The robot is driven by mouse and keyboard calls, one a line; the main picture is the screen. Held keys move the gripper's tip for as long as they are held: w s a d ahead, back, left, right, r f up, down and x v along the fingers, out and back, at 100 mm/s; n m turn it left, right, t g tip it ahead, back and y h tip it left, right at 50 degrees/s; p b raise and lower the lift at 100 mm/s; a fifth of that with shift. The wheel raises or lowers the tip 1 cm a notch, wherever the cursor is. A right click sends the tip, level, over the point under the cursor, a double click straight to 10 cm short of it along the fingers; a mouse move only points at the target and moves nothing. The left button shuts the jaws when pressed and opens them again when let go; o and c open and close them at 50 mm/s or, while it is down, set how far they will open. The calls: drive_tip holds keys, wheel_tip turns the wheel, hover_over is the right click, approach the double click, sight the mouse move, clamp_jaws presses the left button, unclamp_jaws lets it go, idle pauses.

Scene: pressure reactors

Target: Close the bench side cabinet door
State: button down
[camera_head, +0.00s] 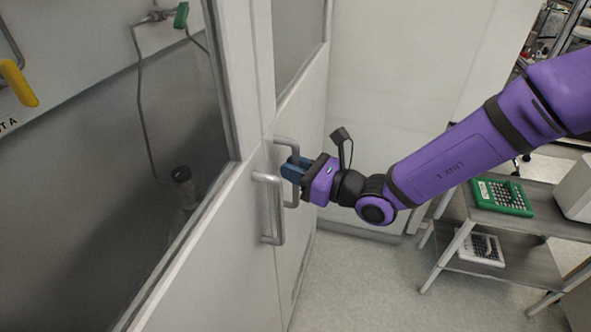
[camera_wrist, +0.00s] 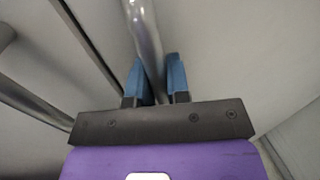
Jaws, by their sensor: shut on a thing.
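Two pale cabinet doors with upper windows meet at a vertical seam in the head view. The right door (camera_head: 308,110) carries a grey bar handle (camera_head: 288,141), and the left door (camera_head: 222,250) carries a similar handle (camera_head: 279,215). My gripper (camera_head: 291,169) is shut on the right door's handle, its blue fingers partly hiding the bar. In the wrist view the fingers (camera_wrist: 159,78) stand on either side of the handle bar (camera_wrist: 146,35). The right door looks closely in line with the left door; I cannot tell whether a small gap remains.
A grey shelf cart (camera_head: 500,262) with a green rack (camera_head: 502,196) and a white rack (camera_head: 481,249) stands at the right, below my arm. Behind the left window are a bottle (camera_head: 183,185) and tubing. The floor (camera_head: 360,290) before the doors is clear.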

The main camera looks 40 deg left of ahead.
drive_tip(key=shift+s+a+r, duration=0.15)
drive_tip(key=shift+s+a, duration=0.05)
drive_tip(key=shift+s, duration=0.15)
drive_tip(key=c, duration=1.1)
unclamp_jaws()
drive_tip(key=shift+s+a, duration=0.1)
drive_tip(key=v, duration=1.1)
drive_tip(key=shift+a, duration=0.1)
